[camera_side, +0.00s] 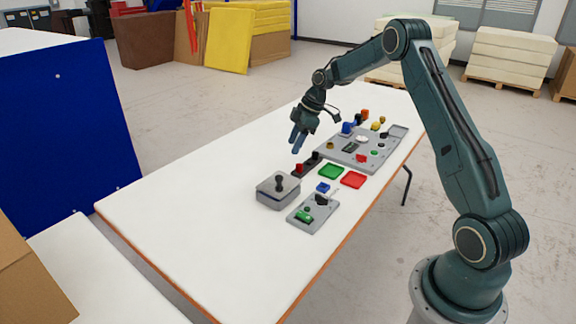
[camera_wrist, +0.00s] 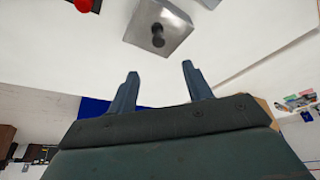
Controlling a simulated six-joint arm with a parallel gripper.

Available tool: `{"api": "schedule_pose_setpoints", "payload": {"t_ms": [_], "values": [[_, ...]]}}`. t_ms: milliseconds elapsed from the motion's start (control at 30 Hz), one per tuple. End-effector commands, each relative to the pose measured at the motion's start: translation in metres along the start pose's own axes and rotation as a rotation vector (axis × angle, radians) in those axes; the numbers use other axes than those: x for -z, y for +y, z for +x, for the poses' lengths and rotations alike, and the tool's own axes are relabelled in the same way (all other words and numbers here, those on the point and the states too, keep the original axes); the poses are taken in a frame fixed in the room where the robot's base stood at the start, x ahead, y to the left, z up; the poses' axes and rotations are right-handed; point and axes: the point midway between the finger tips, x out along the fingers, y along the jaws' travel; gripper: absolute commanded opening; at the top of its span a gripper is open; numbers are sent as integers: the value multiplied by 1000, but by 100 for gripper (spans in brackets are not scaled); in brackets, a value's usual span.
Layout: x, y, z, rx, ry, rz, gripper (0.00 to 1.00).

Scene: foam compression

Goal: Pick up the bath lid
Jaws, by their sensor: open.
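The bath lid (camera_side: 279,184) is a grey square lid with a dark upright knob, sitting on a grey box-shaped bath (camera_side: 278,199) on the white table. In the wrist view the lid (camera_wrist: 171,21) is at the top centre, its dark knob towards the camera. My gripper (camera_side: 298,142) is above the table, up and slightly right of the lid in the side view, and apart from it. In the wrist view the two fingers of my gripper (camera_wrist: 160,73) are spread with nothing between them.
A black rack with red and dark knobs (camera_side: 305,166) stands just behind the lid. A green tray (camera_side: 331,172), a red tray (camera_side: 353,180) and a small grey panel (camera_side: 314,213) lie to the right. A large grey board (camera_side: 350,158) with several parts is farther back. The table's left side is clear.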

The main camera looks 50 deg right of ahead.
Motion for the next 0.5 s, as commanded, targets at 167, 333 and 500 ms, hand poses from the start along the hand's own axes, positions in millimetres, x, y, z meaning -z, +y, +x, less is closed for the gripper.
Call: {"api": "schedule_pose_setpoints", "payload": {"t_ms": [167,333,500], "values": [[-1,-1,24,4,-2,0,50],[0,-1,50,2,-1,1,50],[0,0,69,0,0,0,50]]}}
